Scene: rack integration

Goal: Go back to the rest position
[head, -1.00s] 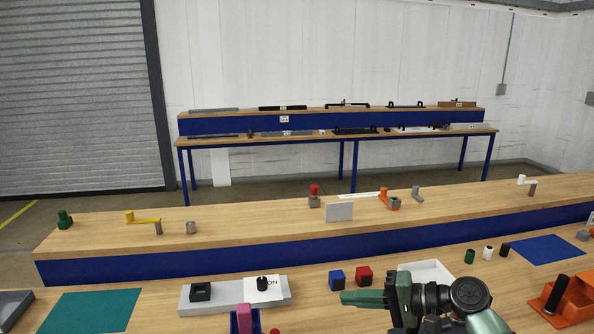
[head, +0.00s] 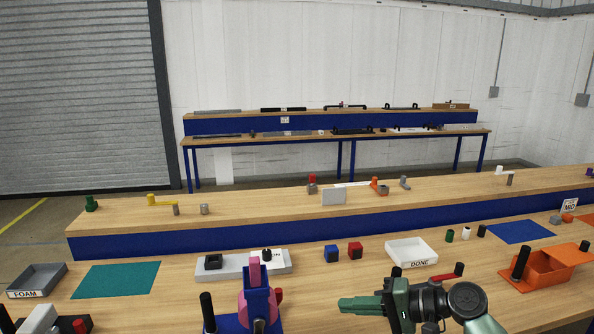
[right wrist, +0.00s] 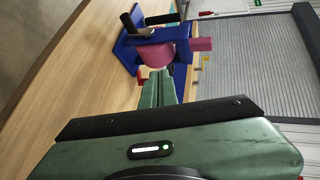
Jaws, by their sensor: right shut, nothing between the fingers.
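My right gripper (head: 345,304) is green and sits over the near bench in the lower right of the head view. Its fingers are together and hold nothing. In the right wrist view its shut fingertips (right wrist: 158,74) point toward a blue and pink fixture (right wrist: 155,48); I cannot tell how far apart they are. In the head view this blue and pink fixture (head: 258,300) stands at the bottom edge, left of the gripper. My left gripper is not in view.
A white DONE tray (head: 425,258), red cube (head: 355,249) and blue cube (head: 331,253) lie behind the gripper. An orange fixture (head: 550,268) stands to the right. A teal mat (head: 115,280) and grey FOAM tray (head: 62,275) are left. Bare wood lies between teal mat and blue fixture.

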